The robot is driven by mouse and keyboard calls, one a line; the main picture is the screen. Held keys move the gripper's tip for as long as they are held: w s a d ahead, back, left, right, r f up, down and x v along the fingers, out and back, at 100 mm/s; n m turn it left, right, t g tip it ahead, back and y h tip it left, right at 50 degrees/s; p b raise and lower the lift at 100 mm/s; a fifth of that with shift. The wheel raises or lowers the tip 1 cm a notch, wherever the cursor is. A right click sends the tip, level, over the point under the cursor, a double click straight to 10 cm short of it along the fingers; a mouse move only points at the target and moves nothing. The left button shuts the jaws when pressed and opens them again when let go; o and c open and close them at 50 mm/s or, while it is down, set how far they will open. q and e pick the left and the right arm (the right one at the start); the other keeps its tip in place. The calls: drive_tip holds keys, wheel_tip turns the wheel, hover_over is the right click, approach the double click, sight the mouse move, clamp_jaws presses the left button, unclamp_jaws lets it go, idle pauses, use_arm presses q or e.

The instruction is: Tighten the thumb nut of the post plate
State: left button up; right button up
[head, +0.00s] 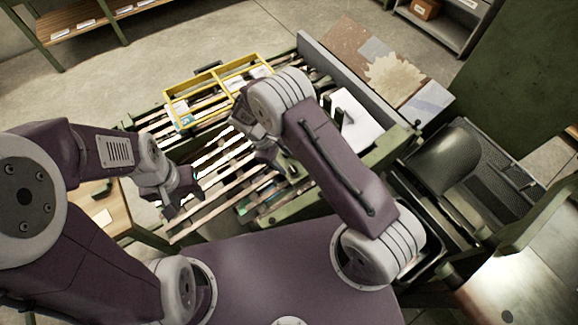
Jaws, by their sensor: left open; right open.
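My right gripper (256,138) hangs over the slatted bench near its middle, open, with nothing seen between its fingers. My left gripper (181,197) is open over the left part of the slats, apart from the right one. A white plate or sheet (364,128) lies at the right end of the bench, with a small dark upright piece (347,119) by it. I cannot tell whether this is the post plate. I cannot make out a thumb nut; it is too small or hidden behind my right arm.
A yellow frame (213,83) stands on the far side of the slatted bench (232,166). A grey rail (345,68) runs along the bench's right back. Green machinery (446,160) stands at the right. A wooden table (107,216) is at the left.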

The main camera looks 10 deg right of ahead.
sight(292, 169)
drive_tip(key=x, duration=0.5)
drive_tip(key=shift+d+f, duration=0.1)
drive_tip(key=shift+f, duration=0.05)
clamp_jaws()
